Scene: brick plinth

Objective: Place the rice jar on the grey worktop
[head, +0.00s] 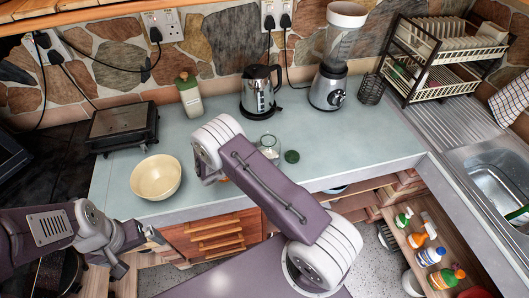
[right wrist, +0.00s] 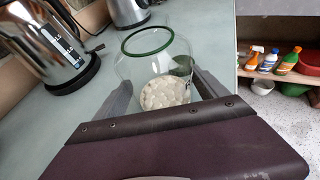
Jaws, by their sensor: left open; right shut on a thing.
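The rice jar is clear glass with a green rim and white rice in the bottom. In the right wrist view the rice jar (right wrist: 158,62) is between the fingers of my right gripper (right wrist: 165,92), which is shut on it. In the head view the rice jar (head: 268,146) shows partly behind my right arm, over the grey worktop (head: 225,112). I cannot tell whether its base touches the worktop. My left gripper (head: 142,240) is open and empty, low in front of the counter at the left.
A green lid (head: 291,156) lies right of the jar. A cream bowl (head: 156,177), black grill (head: 123,128), green-topped bottle (head: 189,95), kettle (head: 259,92) and blender (head: 329,85) stand on the worktop. A dish rack (head: 440,60) and sink (head: 495,180) are at the right.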

